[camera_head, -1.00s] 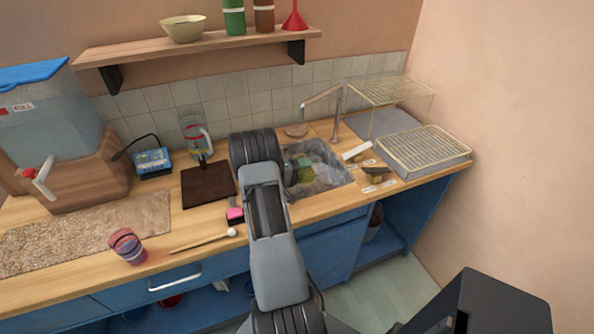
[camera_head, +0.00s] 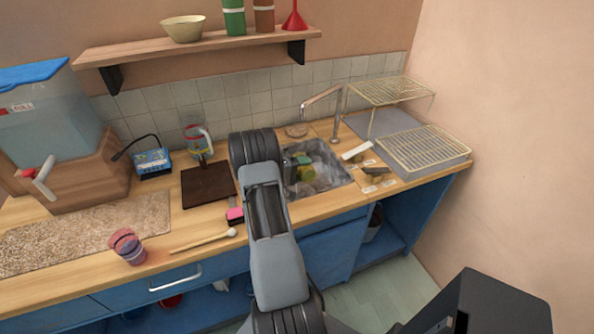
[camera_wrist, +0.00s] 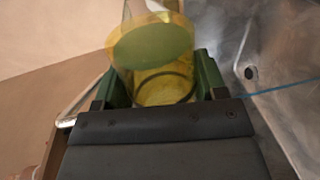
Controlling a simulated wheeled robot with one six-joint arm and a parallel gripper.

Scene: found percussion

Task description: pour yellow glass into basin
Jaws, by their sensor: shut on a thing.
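The yellow glass (camera_wrist: 152,48) is see-through and sits between the green fingers of my gripper (camera_wrist: 160,82) in the wrist view. My gripper is shut on it. In the head view the glass (camera_head: 304,173) shows small and yellow-green over the basin, and my arm hides most of the gripper. The basin (camera_head: 338,174) is a grey metal sink set in the wooden counter. Its metal wall (camera_wrist: 275,45) with a round hole fills the right of the wrist view. I cannot tell how much the glass holds.
A tap (camera_head: 337,115) stands behind the basin. A wire drying rack (camera_head: 425,148) and small sponges (camera_head: 376,171) are to its right. A dark board (camera_head: 207,185), a pink-and-black block (camera_head: 235,215) and a purple-pink cup (camera_head: 127,246) are to the left.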

